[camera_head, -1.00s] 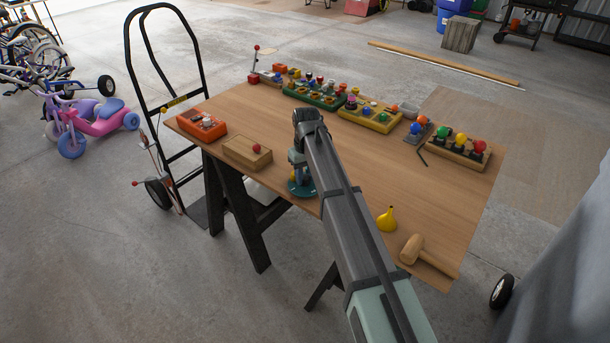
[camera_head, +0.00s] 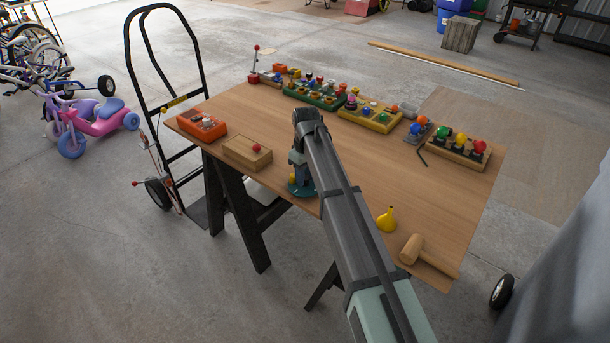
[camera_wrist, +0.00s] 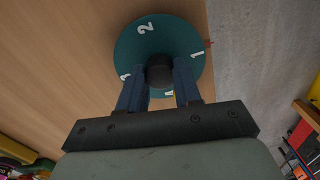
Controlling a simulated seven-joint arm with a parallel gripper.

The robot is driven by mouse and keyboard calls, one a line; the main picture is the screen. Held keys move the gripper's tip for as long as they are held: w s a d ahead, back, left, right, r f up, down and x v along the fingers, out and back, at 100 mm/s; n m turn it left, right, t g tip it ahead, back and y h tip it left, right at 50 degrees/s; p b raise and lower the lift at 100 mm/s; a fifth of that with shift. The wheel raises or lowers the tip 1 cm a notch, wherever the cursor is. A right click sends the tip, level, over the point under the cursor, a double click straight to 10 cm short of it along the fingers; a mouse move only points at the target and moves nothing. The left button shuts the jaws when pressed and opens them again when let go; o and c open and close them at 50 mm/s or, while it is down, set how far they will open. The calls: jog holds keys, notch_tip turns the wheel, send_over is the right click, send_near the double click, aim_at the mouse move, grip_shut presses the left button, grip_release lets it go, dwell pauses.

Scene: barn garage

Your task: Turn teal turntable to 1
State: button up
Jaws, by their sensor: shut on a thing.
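The teal turntable (camera_head: 301,191) lies at the near edge of the wooden table, partly hidden by my arm. In the wrist view the teal disc (camera_wrist: 130,45) carries white marks: a "2" at the top, a "1" at the right, and a mark at the left too small to read. Another mark at the bottom is partly hidden between my fingers. A small red tip shows just off the disc's right edge, a little above the "1". My gripper (camera_wrist: 160,82) is shut on the dark round centre knob (camera_wrist: 159,68), one blue finger on each side.
A yellow funnel (camera_head: 386,219) and a mallet (camera_head: 427,256) lie to the right. Several coloured peg boards line the table's far side. The table's middle is mostly clear.

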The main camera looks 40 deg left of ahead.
aim_at(306, 176)
dwell(0.3)
jog(key=o, duration=0.8)
jog(key=shift+c, duration=0.2)
notch_tip(306, 176, up, 14)
jog(key=shift+w+f, duration=0.1)
dwell(0.3)
